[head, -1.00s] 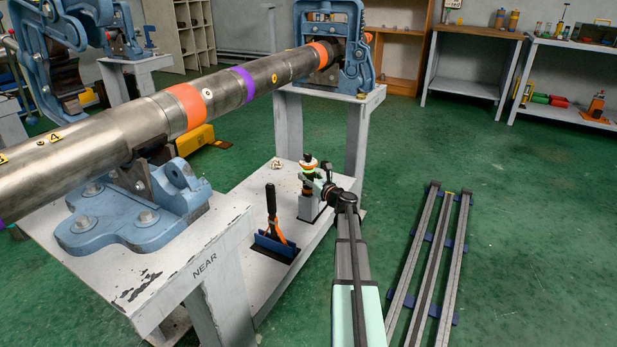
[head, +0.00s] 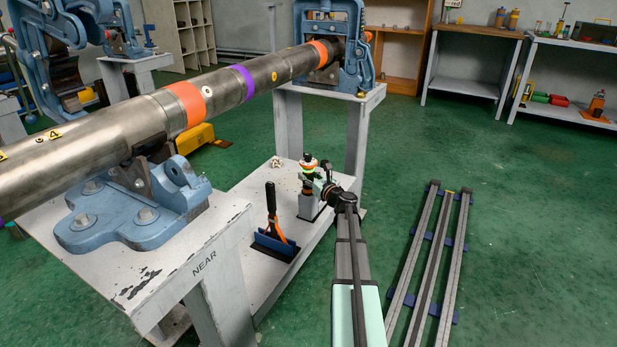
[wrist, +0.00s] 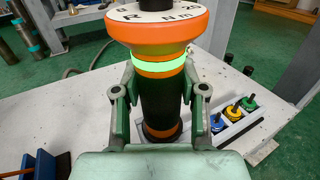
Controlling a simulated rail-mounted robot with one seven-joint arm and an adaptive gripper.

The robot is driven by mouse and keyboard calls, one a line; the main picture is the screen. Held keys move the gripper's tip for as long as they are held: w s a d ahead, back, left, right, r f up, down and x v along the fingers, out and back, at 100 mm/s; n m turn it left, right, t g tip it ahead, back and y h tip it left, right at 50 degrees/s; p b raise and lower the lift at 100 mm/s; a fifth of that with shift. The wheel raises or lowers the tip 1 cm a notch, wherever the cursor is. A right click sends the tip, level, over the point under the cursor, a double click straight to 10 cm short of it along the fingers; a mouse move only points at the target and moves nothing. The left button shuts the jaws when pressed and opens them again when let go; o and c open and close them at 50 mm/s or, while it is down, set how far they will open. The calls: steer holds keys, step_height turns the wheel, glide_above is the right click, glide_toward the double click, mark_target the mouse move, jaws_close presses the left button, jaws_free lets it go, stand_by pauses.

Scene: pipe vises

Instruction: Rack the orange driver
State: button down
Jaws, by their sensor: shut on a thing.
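The orange driver (wrist: 155,85) stands upright in the wrist view, with an orange head, a white dial top, a glowing green ring and a black body with an orange band low down. It also shows small in the head view (head: 308,168). My gripper (wrist: 158,95) is shut around its black body, one finger on each side below the green ring. In the head view my gripper (head: 314,183) reaches it from the right, above a grey block (head: 310,206) on the low white shelf.
A blue holder (head: 273,245) with a black-and-orange tool stands on the shelf to the left. A small rack with blue, yellow and green pieces (wrist: 232,112) lies to the right. The long pipe (head: 220,92) runs above in blue vises. Floor rails (head: 428,250) lie to the right.

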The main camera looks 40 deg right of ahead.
steer(key=shift+f, duration=0.1)
stand_by(0.4)
steer(key=c, duration=0.6)
jaws_free()
steer(key=shift+o, duration=0.2)
steer(key=shift+f, duration=0.1)
steer(key=shift+s, duration=0.1)
steer(key=s, duration=1.2)
steer(key=shift+a, duration=0.35)
steer(key=shift+w+d, duration=0.1)
steer(key=shift+w, duration=0.05)
